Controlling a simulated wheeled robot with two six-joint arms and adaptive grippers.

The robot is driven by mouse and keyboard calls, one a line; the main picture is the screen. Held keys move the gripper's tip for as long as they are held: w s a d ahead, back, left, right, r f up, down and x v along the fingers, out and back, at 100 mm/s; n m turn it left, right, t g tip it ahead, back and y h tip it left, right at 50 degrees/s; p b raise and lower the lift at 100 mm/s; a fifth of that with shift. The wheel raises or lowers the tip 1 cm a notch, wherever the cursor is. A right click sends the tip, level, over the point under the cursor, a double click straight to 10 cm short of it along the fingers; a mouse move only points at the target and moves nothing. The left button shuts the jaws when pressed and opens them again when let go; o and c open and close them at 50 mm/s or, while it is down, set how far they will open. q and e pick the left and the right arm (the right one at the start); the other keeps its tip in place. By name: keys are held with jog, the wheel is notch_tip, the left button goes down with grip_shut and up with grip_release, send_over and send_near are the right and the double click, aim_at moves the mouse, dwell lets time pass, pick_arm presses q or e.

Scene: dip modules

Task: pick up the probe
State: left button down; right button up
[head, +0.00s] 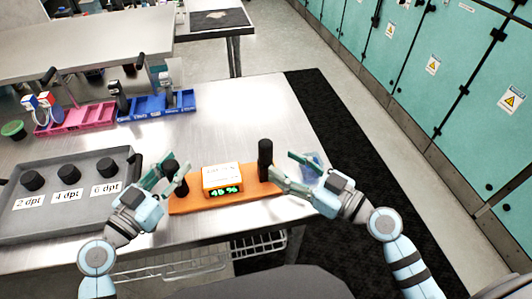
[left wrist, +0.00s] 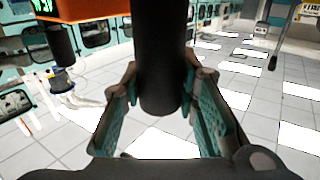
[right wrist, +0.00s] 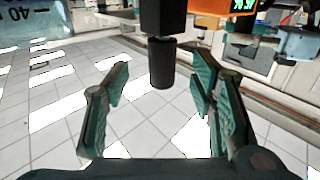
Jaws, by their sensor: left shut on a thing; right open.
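An orange base (head: 200,204) near the table's front edge carries a small meter (head: 222,181) with a green reading. A dark cylindrical handle (head: 182,184) stands at its left end, and another dark upright piece (head: 265,150) at its right end. Which is the probe I cannot tell for sure. My left gripper (head: 168,176) is shut on the left handle, which fills the space between the fingers in the left wrist view (left wrist: 162,60). My right gripper (head: 287,170) is open beside the right upright piece, which shows beyond its spread fingers in the right wrist view (right wrist: 162,65).
A grey tray (head: 30,222) with several black knobs labelled in dpt lies at the left. Pink (head: 78,120) and blue (head: 150,109) bins stand behind. A bluish transparent object (head: 313,162) is behind my right gripper. The table's middle back is clear.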

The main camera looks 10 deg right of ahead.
aim_at(271, 158)
jog(key=x, duration=0.6)
jog(key=shift+w+a+r, duration=0.1)
jog(key=shift+a+r, duration=0.05)
jog(key=shift+a, duration=0.1)
grip_shut()
